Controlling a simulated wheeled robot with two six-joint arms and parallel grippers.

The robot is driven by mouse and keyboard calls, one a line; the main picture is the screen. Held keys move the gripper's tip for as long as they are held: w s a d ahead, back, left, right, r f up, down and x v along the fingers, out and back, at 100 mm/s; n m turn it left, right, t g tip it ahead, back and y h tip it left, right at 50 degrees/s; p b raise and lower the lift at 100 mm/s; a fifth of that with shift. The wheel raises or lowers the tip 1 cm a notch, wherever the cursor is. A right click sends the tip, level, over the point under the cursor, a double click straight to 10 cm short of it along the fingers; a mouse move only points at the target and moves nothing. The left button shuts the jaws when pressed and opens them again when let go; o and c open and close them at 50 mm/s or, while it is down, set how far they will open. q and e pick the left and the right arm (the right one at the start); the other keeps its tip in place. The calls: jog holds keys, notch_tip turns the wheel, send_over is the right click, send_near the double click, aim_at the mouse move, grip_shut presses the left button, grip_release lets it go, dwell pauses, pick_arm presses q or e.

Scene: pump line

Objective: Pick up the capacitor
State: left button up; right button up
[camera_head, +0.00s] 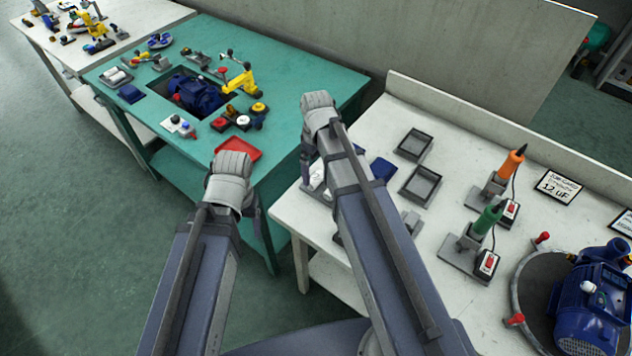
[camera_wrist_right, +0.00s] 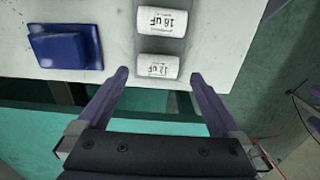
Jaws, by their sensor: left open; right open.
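Two white cylindrical capacitors lie on a grey strip at the table edge in the right wrist view. The nearer capacitor (camera_wrist_right: 158,67) is marked 12 uF, and the farther capacitor (camera_wrist_right: 162,20) is marked 16 uF. My right gripper (camera_wrist_right: 158,76) is open and empty, its fingertips either side of the nearer capacitor's near end; contact cannot be told. In the head view, my right gripper (camera_head: 307,172) points down beside the white capacitors (camera_head: 318,178), which my arm partly hides. My left gripper (camera_head: 254,213) is open over the green table's front edge, mostly hidden by its wrist.
A blue block (camera_wrist_right: 65,47) lies left of the capacitors. The white table (camera_head: 440,150) also holds dark trays (camera_head: 421,186), orange (camera_head: 512,160) and green (camera_head: 487,219) tools on stands, a 12 uF sign (camera_head: 558,187) and a blue pump (camera_head: 590,310). A red tray (camera_head: 238,150) is on the green table.

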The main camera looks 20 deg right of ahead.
aim_at(316, 176)
jog(key=f+b, duration=0.4)
jog(key=shift+w+f, duration=0.2)
jog(key=shift+f, duration=0.15)
jog(key=shift+r, duration=0.1)
jog(key=shift+c, duration=0.2)
jog(key=c, duration=1.1)
jog(key=shift+r, duration=0.1)
notch_tip(316, 176, up, 10)
jog(key=p, duration=1)
